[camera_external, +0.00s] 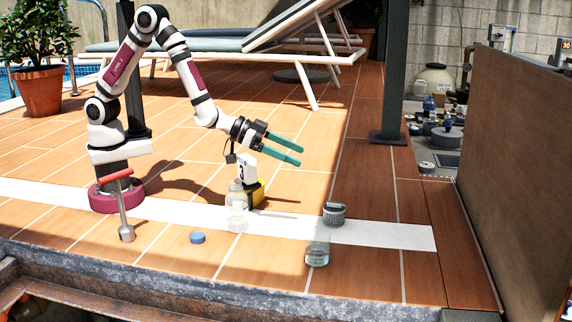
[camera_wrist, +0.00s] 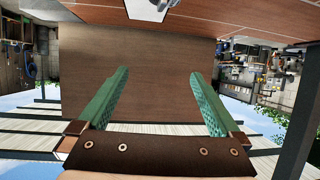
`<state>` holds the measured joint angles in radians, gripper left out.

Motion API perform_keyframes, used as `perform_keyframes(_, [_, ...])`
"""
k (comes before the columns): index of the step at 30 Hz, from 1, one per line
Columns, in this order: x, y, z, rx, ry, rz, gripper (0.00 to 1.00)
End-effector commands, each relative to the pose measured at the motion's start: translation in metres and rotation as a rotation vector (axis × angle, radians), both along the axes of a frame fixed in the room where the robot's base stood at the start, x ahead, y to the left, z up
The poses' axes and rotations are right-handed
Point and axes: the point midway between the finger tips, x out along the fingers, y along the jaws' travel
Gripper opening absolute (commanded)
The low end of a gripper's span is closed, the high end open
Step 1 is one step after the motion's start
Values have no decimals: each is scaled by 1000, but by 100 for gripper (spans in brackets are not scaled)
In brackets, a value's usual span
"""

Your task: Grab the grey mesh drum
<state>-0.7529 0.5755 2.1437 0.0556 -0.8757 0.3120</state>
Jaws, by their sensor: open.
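The grey mesh drum (camera_external: 334,214) is a small dark grey cylinder with a lighter top. It stands on the white strip (camera_external: 390,234) of the tiled deck, right of centre in the external view. My gripper (camera_external: 300,155) is above the deck, up and left of the drum, with its two green fingers apart and pointing right. Nothing is between the fingers. In the wrist view my gripper (camera_wrist: 160,73) is open in front of a brown panel. I cannot make out the drum for sure there.
A clear jar (camera_external: 317,252) stands just in front of the drum. A tall brown panel (camera_external: 515,170) bounds the right side.

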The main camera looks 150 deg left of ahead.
Motion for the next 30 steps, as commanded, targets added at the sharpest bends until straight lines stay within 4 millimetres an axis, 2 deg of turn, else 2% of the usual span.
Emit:
perform_keyframes(1, [0,0,-36,-6,5,0,100])
perform_keyframes(3, [0,0,-73,-3,0,0,100])
perform_keyframes(7, [1,0,-109,2,-5,1,100])
perform_keyframes(10, [8,9,-120,5,-9,2,100])
perform_keyframes(15, [31,37,-134,5,-10,3,100])
perform_keyframes(20, [44,53,-141,5,-9,2,100])
perform_keyframes(24, [62,75,-146,6,-11,2,100])
perform_keyframes(30, [73,89,-155,2,-8,1,100])
